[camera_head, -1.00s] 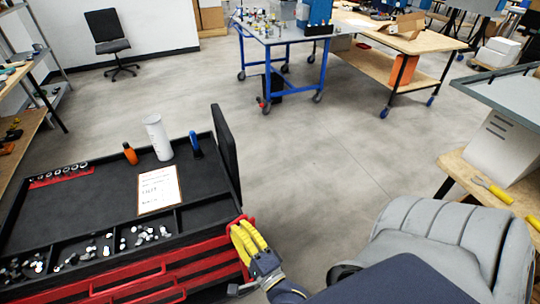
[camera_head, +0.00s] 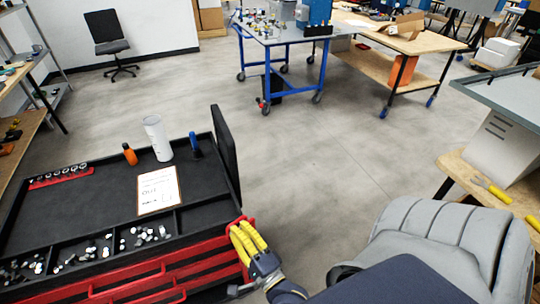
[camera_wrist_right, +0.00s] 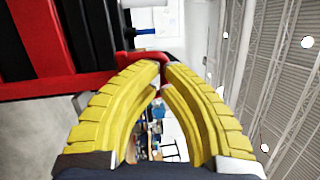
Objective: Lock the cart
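The cart (camera_head: 95,207) is at the lower left in the head view, with a black top tray and red drawers with red handles. My right gripper (camera_head: 240,228) has yellow fingers and is at the cart's front right corner. In the right wrist view, its fingertips (camera_wrist_right: 160,66) come together at a red bar at the cart's corner (camera_wrist_right: 128,62). They look shut on this bar, though the contact is partly hidden by the fingers. No lock or brake on the cart can be made out, and its wheels are out of view. My left gripper is not in view.
The cart carries a white cylinder (camera_head: 158,139), orange (camera_head: 130,155) and blue (camera_head: 195,146) items, a clipboard (camera_head: 158,190) and small parts in bins. A blue wheeled table (camera_head: 280,38) stands at the back. Open floor lies right of the cart. A wooden bench (camera_head: 470,185) is at right.

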